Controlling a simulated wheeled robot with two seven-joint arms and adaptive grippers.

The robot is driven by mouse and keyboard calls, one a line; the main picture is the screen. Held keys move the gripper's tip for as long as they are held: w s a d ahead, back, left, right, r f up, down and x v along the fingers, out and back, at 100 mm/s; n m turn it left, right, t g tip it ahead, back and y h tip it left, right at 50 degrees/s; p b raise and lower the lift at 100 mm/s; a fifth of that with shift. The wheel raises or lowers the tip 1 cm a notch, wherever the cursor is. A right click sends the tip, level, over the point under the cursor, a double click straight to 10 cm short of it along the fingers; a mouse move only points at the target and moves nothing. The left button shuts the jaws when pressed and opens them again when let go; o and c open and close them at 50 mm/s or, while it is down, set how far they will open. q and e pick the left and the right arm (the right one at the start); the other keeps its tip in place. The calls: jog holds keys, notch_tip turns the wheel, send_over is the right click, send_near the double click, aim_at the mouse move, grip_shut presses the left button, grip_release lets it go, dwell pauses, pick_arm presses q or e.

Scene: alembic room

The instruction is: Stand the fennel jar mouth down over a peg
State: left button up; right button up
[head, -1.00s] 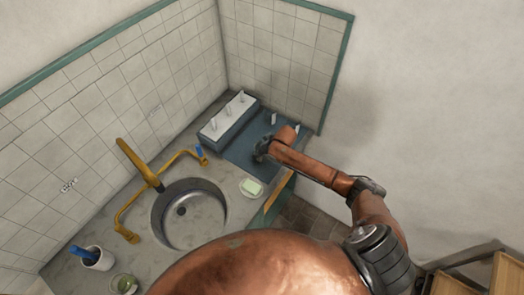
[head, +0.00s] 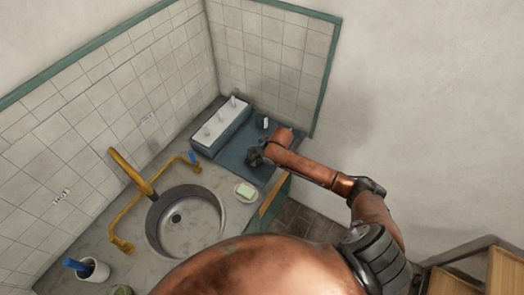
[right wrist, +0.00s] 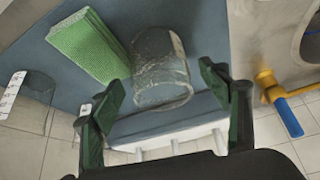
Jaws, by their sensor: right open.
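In the right wrist view a clear glass jar (right wrist: 162,72) is at the fingertips, between the two fingers. No name is readable, so I cannot tell which is the fennel jar. The white-topped peg rack (head: 222,127) holds upright white pegs; it also shows behind the jar in the right wrist view (right wrist: 165,130). My right gripper (head: 257,157) is open over the blue mat (head: 232,156). My left gripper is out of view.
A green ribbed block (right wrist: 88,47) lies close beside the near jar. The sink (head: 186,222), yellow tap (head: 130,172) and soap dish (head: 244,191) are left of and nearer than the mat. Tiled walls close the counter's back. A cup with a blue item (head: 93,269) stands front left.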

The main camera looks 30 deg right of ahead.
jog(key=v, duration=0.9)
jog(key=shift+s, duration=0.1)
